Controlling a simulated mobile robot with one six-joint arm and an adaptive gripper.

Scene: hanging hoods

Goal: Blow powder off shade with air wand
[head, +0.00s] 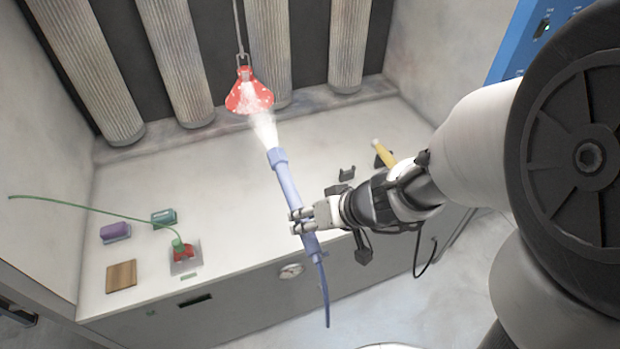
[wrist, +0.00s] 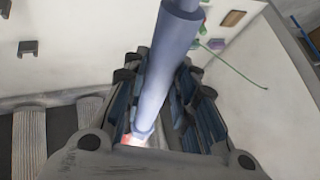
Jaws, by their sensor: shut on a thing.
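The red shade (head: 250,95) hangs from a cord at the back of the bench, with white powder specks on its surface. My gripper (head: 305,221) is shut on the blue air wand (head: 291,192), gripping it around the lower part of its body. The wand points up and left, and a white jet leaves its nozzle and reaches the lower part of the shade. In the wrist view the wand (wrist: 167,60) runs between the fingers (wrist: 160,100), and a small bright red-and-white patch shows by its lower end.
On the bench's left lie a purple block (head: 115,232), a teal block (head: 164,217), a wooden block (head: 121,276) and a red piece with a green line (head: 187,253). Dark holders (head: 346,173) and a yellow-handled tool (head: 383,154) are at right. Ribbed columns (head: 177,60) stand behind.

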